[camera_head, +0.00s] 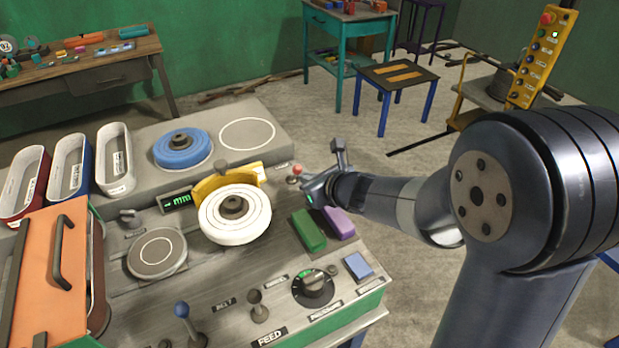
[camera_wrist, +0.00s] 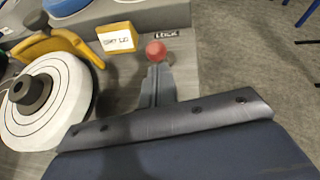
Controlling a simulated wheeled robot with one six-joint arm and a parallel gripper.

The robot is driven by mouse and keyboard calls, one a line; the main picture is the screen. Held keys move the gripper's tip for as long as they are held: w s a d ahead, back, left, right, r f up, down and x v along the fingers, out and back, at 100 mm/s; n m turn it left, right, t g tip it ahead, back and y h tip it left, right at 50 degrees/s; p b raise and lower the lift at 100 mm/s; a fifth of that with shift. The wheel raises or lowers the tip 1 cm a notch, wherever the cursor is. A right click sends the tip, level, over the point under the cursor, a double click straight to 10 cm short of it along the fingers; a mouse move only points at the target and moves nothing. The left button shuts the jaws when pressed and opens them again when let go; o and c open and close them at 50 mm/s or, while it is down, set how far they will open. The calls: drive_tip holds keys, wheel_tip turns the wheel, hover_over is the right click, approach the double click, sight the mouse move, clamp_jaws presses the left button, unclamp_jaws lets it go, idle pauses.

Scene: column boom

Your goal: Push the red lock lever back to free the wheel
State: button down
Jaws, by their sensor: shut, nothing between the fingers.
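The lock lever's red knob (camera_head: 297,170) stands at the far right edge of the grey machine top, near a small LOCK label. In the wrist view the red knob (camera_wrist: 156,51) is just beyond my fingertips. My gripper (camera_head: 304,184) is shut and empty, close to the lever on its near side. Its narrow fingers also show in the wrist view (camera_wrist: 158,76). I cannot tell whether they touch the lever, whose lower part is hidden. The white wheel (camera_head: 220,222) sits on a dark hub, left of my gripper, with a yellow guard (camera_head: 211,185) behind it.
A blue wheel (camera_head: 172,148) lies on the raised back deck. Green (camera_head: 308,230) and purple (camera_head: 340,223) blocks lie just below my gripper. Left are several trays (camera_head: 114,133) and an orange lid (camera_head: 50,290).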

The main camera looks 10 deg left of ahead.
drive_tip(key=shift+w+a+r, duration=0.2)
drive_tip(key=shift+w+r, duration=0.05)
drive_tip(key=shift+r, duration=0.2)
drive_tip(key=shift+w+a+r+p, duration=0.3)
drive_tip(key=shift+w+a+r, duration=0.2)
drive_tip(key=shift+w+r, duration=0.15)
drive_tip(key=w+a+r+p, duration=0.1)
drive_tip(key=w+a, duration=0.3)
drive_tip(key=w, duration=0.2)
drive_tip(key=shift+a+r, duration=0.25)
drive_tip(key=shift+a, duration=0.05)
drive_tip(key=shift+w, duration=0.15)
idle(0.4)
wheel_tip(320, 180, up, 12)
drive_tip(key=p, duration=0.6)
hover_over(299, 165)
drive_tip(key=w+d, duration=0.1)
drive_tip(key=w, duration=0.2)
drive_tip(key=shift+s+r, duration=0.1)
drive_tip(key=shift+r, duration=0.05)
